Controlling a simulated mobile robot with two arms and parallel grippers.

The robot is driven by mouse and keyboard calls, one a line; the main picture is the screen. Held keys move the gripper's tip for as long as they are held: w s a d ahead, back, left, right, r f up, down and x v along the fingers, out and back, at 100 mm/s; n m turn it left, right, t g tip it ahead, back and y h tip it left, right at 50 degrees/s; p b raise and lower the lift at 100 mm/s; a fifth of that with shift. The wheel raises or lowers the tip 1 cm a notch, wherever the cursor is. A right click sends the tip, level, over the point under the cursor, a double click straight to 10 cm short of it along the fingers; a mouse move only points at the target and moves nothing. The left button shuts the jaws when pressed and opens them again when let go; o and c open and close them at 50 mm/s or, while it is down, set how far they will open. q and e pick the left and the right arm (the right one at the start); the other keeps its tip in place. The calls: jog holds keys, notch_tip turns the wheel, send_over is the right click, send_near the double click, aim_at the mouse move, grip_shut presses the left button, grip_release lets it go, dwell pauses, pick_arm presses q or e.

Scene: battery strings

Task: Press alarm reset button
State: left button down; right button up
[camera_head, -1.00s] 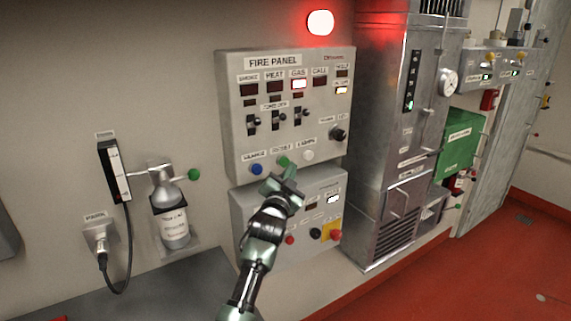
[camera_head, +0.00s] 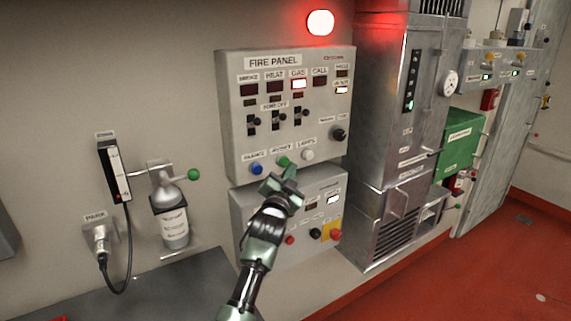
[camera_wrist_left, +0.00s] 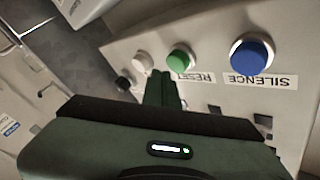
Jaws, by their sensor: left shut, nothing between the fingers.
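The fire panel (camera_head: 236,110) is a grey box on the wall with a lit GAS window. Its bottom row has a blue button (camera_head: 257,169), a green RESET button (camera_head: 283,162) and a white button (camera_head: 308,155). My left gripper (camera_head: 287,173) is shut and empty, with its tips just below the green button. In the left wrist view the shut fingers (camera_wrist_left: 163,88) point towards the green RESET button (camera_wrist_left: 181,59), and the blue SILENCE button (camera_wrist_left: 252,55) is to the right. I cannot tell whether the tips touch the green button. My right gripper is not in view.
A red alarm lamp (camera_head: 320,22) glows above the panel. A lower grey box (camera_head: 245,215) with a red button (camera_head: 336,234) is behind my left arm. A gas bottle (camera_head: 172,222) stands left, and a steel cabinet (camera_head: 385,150) stands right.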

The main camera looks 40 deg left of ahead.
pick_arm(q)
jog(key=shift+a, duration=0.2)
jog(key=shift+w+a, duration=0.15)
jog(key=shift+a, duration=0.05)
jog(key=shift+w+a+r, duration=0.1)
jog(key=shift+w+a, duration=0.15)
jog(key=shift+a, duration=0.4)
dwell(0.9)
jog(key=shift+d, duration=0.1)
jog(key=shift+s+d, duration=0.2)
jog(key=shift+d, duration=0.25)
jog(key=shift+s+d, duration=0.2)
jog(key=shift+d, duration=0.25)
jog(key=shift+d+p, duration=0.1)
jog(key=shift+p, duration=0.2)
jog(key=shift+s+d+p, duration=0.15)
jog(key=shift+s+d, duration=0.15)
jog(key=shift+d, duration=0.45)
jog(key=shift+s+d+p, duration=0.2)
jog(key=shift+s+d, duration=0.15)
jog(key=shift+d, duration=0.4)
jog(key=shift+s+d+p, duration=0.15)
jog(key=shift+s+d, duration=0.15)
jog(key=shift+d, duration=0.45)
